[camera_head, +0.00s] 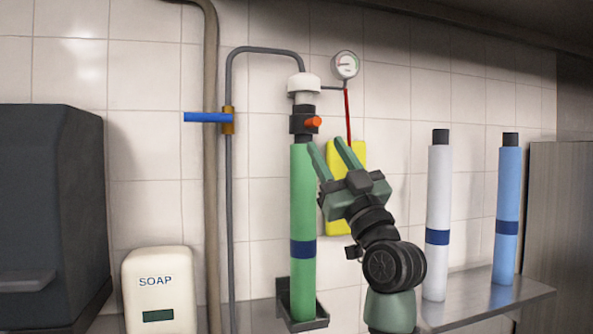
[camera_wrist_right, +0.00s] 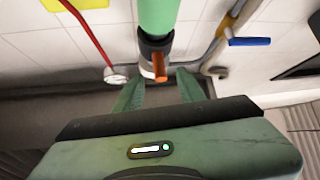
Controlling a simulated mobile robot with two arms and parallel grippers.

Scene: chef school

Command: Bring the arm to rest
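My right gripper (camera_head: 327,142) is in front of the wall, its fingers pointing up and spread apart. In the right wrist view its two fingers (camera_wrist_right: 158,77) are open with nothing clearly held between them. A green cylinder (camera_head: 303,210) stands upright in a wall bracket just left of the gripper. An orange knob (camera_head: 313,122) sits on the black valve at its top, close to the fingertips. In the wrist view the orange handle (camera_wrist_right: 159,68) appears ahead, between the fingertips; I cannot tell whether they touch it. My left gripper is not in view.
A white cylinder (camera_head: 438,215) and a blue cylinder (camera_head: 507,210) stand on a metal shelf (camera_head: 470,308) at right. A yellow panel (camera_head: 332,221) is behind the gripper. A gauge (camera_head: 346,65) is above. A soap dispenser (camera_head: 160,290) and a dark box (camera_head: 50,210) are at left.

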